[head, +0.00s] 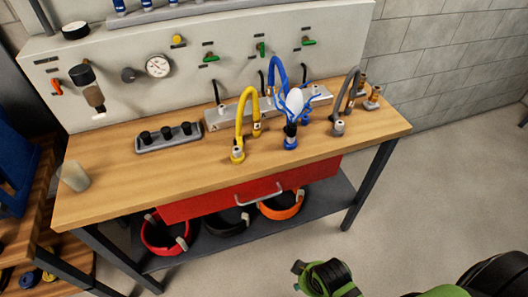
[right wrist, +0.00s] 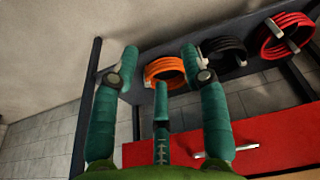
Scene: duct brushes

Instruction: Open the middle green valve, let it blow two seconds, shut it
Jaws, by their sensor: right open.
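The middle green valve (head: 261,48) is on the pale panel behind the bench, and its handle points up and down. A green valve to its left (head: 209,58) and one to its right (head: 308,41) have handles lying roughly sideways. My right gripper (right wrist: 159,62) is open and empty in the right wrist view, its green padded fingers spread apart. In the head view my right arm is low at the bottom right, far from the valves and in front of the bench. My left gripper is in neither view.
Yellow (head: 240,118), blue (head: 275,80) and grey (head: 350,88) curved hoses stand on the wooden bench (head: 110,190), below the valves. A red drawer (head: 230,197) is under the top. Coiled hoses, one orange (head: 283,208), lie on the shelf. Floor at right is clear.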

